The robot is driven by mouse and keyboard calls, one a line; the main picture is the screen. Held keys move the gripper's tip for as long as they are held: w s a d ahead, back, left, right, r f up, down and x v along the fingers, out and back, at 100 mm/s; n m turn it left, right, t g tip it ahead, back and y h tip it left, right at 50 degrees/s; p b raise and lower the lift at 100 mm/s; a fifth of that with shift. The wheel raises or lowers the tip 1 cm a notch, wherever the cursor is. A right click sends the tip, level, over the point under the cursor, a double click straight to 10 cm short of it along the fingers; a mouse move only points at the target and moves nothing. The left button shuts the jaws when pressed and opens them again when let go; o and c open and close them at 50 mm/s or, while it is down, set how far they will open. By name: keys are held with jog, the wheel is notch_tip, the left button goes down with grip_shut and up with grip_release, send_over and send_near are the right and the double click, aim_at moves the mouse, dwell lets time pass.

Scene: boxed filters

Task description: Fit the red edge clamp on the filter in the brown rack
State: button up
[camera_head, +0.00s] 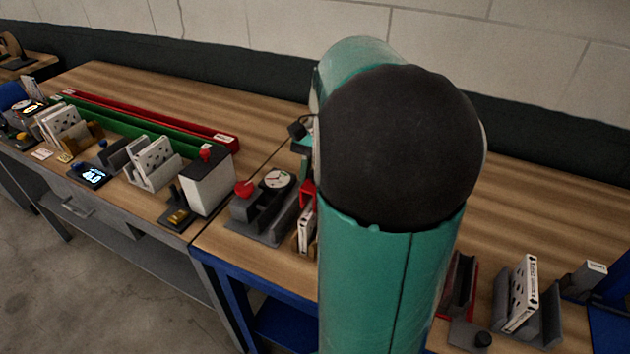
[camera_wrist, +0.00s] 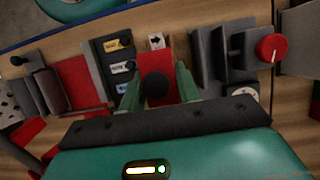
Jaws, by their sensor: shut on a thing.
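My gripper (camera_wrist: 156,74) shows in the wrist view with its two green fingers on either side of a dark round knob and a red part, which I take to be the red edge clamp (camera_wrist: 153,60). A white filter (camera_wrist: 157,41) with a black arrow shows just beyond the clamp. In the head view, a red piece, likely the clamp (camera_head: 307,192), is close above an upright white filter (camera_head: 304,232). Whether they touch is unclear. My arm hides most of the gripper there, and the rack around this filter is largely hidden, so its colour is uncertain.
A grey fixture with a red knob (camera_head: 244,188) and a dial (camera_head: 278,179) stands left of this filter. A grey rack (camera_head: 545,322) with another filter (camera_head: 522,293) is at right. A white box (camera_head: 207,182) stands on the left table. Bare wood lies behind.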

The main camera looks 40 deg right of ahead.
jog(key=shift+f, duration=2.9)
dwell(0.5)
jog(key=o, duration=1.2)
jog(key=shift+c, duration=0.2)
jog(key=v, duration=1.3)
jog(key=shift+r, duration=0.4)
jog(key=shift+r, duration=0.1)
notch_tip(320, 180, up, 7)
